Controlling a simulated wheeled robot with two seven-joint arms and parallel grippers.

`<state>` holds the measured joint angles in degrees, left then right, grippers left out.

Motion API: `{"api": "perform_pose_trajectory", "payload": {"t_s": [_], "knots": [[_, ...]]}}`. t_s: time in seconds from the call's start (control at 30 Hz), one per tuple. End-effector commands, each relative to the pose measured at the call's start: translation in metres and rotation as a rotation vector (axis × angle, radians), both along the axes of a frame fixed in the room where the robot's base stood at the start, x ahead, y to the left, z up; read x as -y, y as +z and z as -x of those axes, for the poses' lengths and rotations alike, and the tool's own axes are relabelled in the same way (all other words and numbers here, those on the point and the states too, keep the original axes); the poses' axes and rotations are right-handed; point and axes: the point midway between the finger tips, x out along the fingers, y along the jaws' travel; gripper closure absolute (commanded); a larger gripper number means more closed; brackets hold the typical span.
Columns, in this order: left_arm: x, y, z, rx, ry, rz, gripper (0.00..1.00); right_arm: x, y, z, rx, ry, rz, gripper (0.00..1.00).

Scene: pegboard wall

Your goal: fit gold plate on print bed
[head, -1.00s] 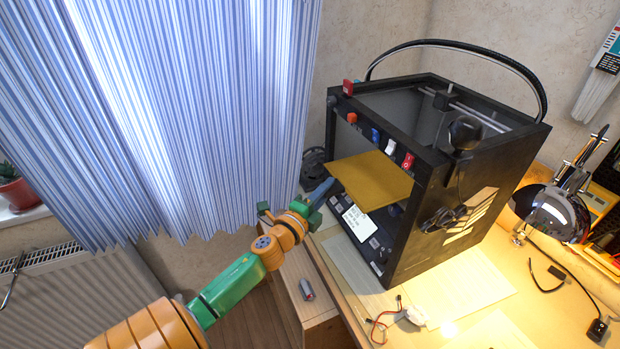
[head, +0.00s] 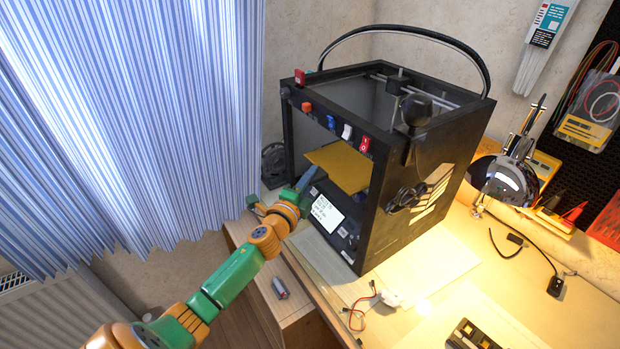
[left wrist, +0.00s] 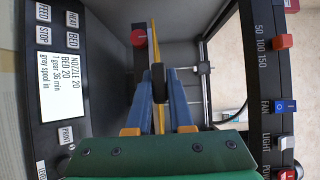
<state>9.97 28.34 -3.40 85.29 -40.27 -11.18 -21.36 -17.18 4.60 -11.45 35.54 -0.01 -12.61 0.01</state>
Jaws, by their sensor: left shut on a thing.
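The gold plate (head: 338,166) is level in the front opening of the black printer, its far part inside. In the left wrist view the plate (left wrist: 155,50) shows edge-on as a thin yellow strip. My left gripper (head: 308,180) is shut on its near edge, and its blue fingers (left wrist: 159,85) pinch it. A dark strip with a red knob (left wrist: 138,37), seemingly the print bed (left wrist: 140,62), lies beside the plate's underside in the wrist view. I cannot tell whether they touch. In the head view the bed is hidden. My right gripper is out of view.
The printer frame (head: 368,215) surrounds the opening, with switches (head: 347,131) along its top bar and a screen panel (head: 327,213) below the plate. A small cylinder (head: 280,288) and red wires (head: 360,310) lie in front. A lamp (head: 505,180) stands at right.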

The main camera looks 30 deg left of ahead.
Motion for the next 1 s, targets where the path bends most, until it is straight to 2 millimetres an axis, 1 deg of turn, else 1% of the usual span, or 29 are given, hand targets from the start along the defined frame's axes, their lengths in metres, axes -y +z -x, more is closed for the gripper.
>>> {"api": "perform_pose_trajectory", "payload": {"t_s": [0.3,0.33,0.43,0.47,1.0], "knots": [[0.0018,0.0001,0.0015,0.001,-0.001,0.000,1.00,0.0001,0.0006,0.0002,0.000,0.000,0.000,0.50],[0.0018,0.0001,0.0015,0.001,-0.001,0.000,0.75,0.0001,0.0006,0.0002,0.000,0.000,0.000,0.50],[0.0017,0.0000,0.0015,0.001,0.000,0.000,0.48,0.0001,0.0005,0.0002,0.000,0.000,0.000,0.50],[0.0017,0.0000,0.0015,0.001,0.000,0.000,0.45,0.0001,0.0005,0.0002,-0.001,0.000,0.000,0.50],[0.0016,-0.0006,0.0017,0.000,0.000,0.000,0.45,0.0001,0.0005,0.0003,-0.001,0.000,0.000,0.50]]}}
